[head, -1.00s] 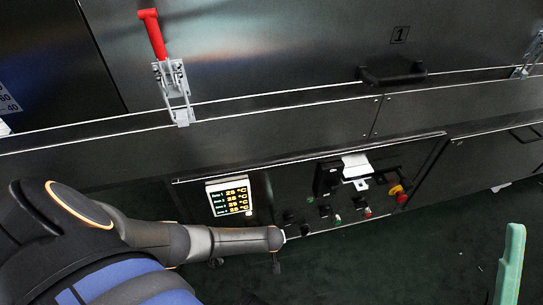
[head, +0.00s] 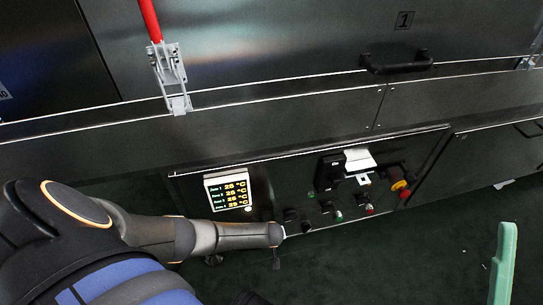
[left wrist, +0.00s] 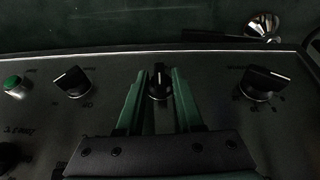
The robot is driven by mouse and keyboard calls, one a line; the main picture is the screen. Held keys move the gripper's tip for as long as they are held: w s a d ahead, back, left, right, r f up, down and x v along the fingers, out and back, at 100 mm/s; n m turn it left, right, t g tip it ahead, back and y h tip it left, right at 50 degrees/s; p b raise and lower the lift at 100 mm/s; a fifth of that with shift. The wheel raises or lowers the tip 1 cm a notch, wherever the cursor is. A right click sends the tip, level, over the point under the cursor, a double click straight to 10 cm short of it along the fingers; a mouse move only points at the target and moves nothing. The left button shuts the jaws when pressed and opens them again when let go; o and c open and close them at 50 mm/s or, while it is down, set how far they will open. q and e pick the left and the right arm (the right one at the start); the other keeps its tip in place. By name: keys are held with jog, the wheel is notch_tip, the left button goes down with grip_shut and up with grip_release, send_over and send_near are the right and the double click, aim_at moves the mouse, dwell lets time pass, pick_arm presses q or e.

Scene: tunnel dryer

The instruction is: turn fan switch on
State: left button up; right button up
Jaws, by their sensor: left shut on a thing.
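A black rotary switch (left wrist: 158,88) with a pale pointer mark stands on the control panel (left wrist: 215,85) in the left wrist view. Its mark points toward the top of that picture. My left gripper (left wrist: 156,82) has its green fingers on either side of this switch and is shut on it. A pale green piece at the lower right, apparently a finger of my right gripper (head: 503,265), shows only in part.
A black knob (left wrist: 72,83) and a green button (left wrist: 15,87) sit left of the held switch; another knob (left wrist: 260,83) sits right. The head view shows a temperature display (head: 228,192), a red emergency stop (head: 403,191) and a red-handled clamp (head: 168,70).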

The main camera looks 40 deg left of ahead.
pick_arm(q)
grip_shut()
jog(key=shift+w, duration=0.1)
jog(key=shift+w+d+g+y, duration=0.1)
jog(key=shift+g+y, duration=0.2)
jog(key=shift+f+g+y+b, duration=0.15)
jog(key=shift+g+y+b, duration=0.25)
jog(key=shift+g+b, duration=0.15)
jog(key=shift+m, duration=0.3)
jog(key=o, duration=0.6)
grip_release()
jog(key=shift+r, duration=0.25)
